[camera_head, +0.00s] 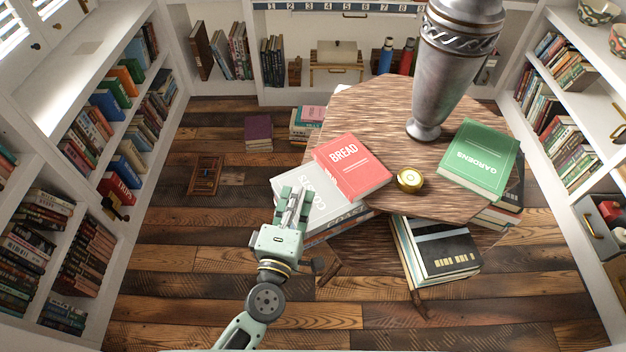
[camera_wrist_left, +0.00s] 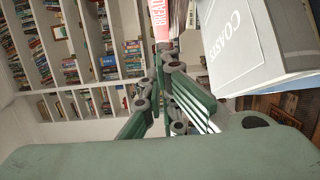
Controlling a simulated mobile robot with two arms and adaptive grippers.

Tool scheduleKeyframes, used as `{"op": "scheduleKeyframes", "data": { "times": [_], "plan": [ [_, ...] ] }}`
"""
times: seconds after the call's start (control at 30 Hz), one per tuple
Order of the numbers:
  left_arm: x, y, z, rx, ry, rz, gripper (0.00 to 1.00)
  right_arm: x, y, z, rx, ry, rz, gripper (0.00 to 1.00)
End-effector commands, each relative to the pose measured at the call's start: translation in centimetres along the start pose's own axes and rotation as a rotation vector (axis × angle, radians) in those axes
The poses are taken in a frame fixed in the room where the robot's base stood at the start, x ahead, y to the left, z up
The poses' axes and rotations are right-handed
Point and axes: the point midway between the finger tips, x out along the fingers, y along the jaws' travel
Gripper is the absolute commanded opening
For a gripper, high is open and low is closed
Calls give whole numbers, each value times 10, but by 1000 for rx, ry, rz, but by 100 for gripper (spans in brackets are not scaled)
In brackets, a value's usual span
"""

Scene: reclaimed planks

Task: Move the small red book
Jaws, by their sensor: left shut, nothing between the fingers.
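The small red book, titled BREAD (camera_head: 345,172), lies flat near the left edge of the round wooden table (camera_head: 375,115), with its left side by the pale grey COASTS book (camera_head: 335,215). Part of the red book's cover also shows at the top of the left wrist view (camera_wrist_left: 160,14). My left gripper (camera_head: 293,197) is shut and empty. In the head view it overlaps the COASTS book, to the lower left of the red book. In the wrist view the COASTS book (camera_wrist_left: 232,40) is to the right of the fingers. My right gripper is not in view.
A gold round object (camera_head: 410,180) sits right of the red book. A green GARDENS book (camera_head: 480,160) lies at the table's right, and a tall metal vase (camera_head: 450,70) stands behind. A black book (camera_head: 440,247) lies lower in front. Bookshelves line the walls.

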Motion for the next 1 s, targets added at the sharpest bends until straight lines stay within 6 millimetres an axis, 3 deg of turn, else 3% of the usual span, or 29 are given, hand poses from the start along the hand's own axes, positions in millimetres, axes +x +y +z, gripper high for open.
{"op": "scheduleKeyframes", "data": {
  "times": [0.1,0.3,0.77,1.0],
  "plan": [
    [23,1,4,0,-2,1,0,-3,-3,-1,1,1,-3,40],
    [40,0,23,0,-1,-1,0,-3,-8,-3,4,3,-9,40],
    [45,-1,29,2,-1,-1,0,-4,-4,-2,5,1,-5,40],
    [67,0,50,-1,0,0,0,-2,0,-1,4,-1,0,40]
  ]
}}
